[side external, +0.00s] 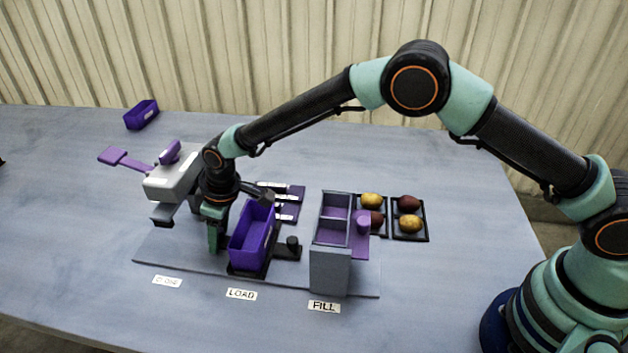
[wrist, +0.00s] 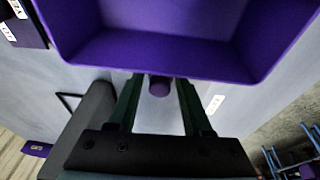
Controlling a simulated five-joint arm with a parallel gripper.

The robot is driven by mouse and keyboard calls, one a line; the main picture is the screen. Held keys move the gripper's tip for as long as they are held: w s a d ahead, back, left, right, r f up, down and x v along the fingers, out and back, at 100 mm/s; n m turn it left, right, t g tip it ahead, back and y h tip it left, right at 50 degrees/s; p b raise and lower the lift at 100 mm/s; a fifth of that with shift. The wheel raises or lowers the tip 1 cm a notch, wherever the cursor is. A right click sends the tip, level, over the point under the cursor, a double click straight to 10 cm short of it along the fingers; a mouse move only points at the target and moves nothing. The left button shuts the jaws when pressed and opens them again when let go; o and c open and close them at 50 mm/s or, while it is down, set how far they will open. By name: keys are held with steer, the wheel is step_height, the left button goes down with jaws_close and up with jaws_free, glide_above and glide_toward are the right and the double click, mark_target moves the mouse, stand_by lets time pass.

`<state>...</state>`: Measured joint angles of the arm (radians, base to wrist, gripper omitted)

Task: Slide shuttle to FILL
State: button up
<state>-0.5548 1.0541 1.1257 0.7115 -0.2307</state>
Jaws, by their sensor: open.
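The shuttle (side external: 247,271) is a black carriage at the LOAD label (side external: 241,294), with an empty purple bin (side external: 240,248) on it. A black knob (side external: 292,243) stands on its right arm. My gripper (side external: 216,246) points down just left of the bin, low over the base plate. In the wrist view, the bin (wrist: 165,55) fills the top, and my gripper's green fingers (wrist: 160,95) are open. A small purple peg (wrist: 159,86) shows between the fingertips; contact cannot be told. The FILL label (side external: 323,306) lies right, before the grey hopper (side external: 330,270).
A white and grey press with a purple lever (side external: 113,157) stands left, behind the CLOSE label (side external: 167,282). Potato trays (side external: 426,240) stand right of the hopper. A dark rack (side external: 288,212) lies behind the bin. Another purple bin (side external: 136,121) sits far back left.

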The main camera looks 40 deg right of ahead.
mark_target(293, 238)
steer(key=c, duration=0.7)
steer(key=shift+d, duration=0.1)
steer(key=shift+s+d, duration=1.15)
steer(key=shift+d, duration=0.15)
steer(key=shift+s+d, duration=1.5)
steer(key=shift+s, duration=0.05)
steer(key=shift+s+d, duration=2.45)
